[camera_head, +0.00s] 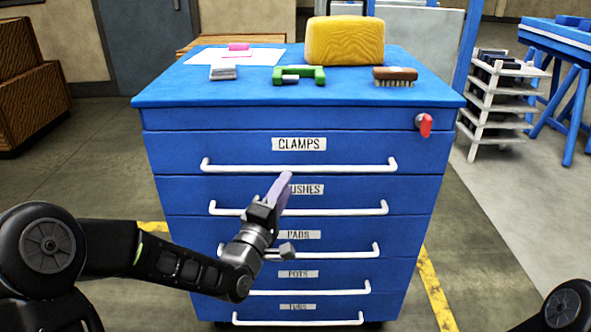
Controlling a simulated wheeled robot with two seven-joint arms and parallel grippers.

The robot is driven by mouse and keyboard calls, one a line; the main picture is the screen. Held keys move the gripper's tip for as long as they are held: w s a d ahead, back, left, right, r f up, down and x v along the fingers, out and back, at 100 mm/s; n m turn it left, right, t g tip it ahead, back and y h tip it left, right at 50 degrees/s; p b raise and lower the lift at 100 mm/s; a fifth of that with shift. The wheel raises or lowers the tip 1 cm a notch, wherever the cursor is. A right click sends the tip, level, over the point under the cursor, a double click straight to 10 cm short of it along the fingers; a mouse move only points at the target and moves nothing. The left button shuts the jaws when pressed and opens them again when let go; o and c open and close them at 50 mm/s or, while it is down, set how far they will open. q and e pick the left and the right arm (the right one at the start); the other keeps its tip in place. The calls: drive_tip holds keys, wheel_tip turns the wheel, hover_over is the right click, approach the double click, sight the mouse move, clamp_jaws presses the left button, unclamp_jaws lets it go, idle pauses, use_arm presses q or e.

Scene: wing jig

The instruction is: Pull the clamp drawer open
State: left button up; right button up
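The clamp drawer (240,150), labelled CLAMPS, is the top labelled drawer of the blue cabinet and looks shut, flush with the front. Its white bar handle (340,168) runs across the drawer below the label. My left gripper (285,187) is in front of the cabinet, pointing up and slightly right. Its fingertips show just below the middle of that handle and partly cover the BRUSHES label. I cannot tell whether they touch anything, or whether the fingers are apart, as they are seen nearly edge-on. My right gripper is out of view; only part of my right arm shows at lower right.
Several more labelled drawers with white handles lie below. A red latch (424,125) sticks out at the cabinet's upper right. On top are a yellow sponge (345,40), a green clamp (299,75), a brush (395,75) and papers (262,57). A white rack (492,100) stands to the right.

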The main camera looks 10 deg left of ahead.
sight(296, 170)
use_arm(q)
drive_tip(key=x, duration=0.7)
drive_tip(key=shift+w, duration=0.1)
drive_tip(key=shift+c, duration=0.2)
clamp_jaws()
idle(1.1)
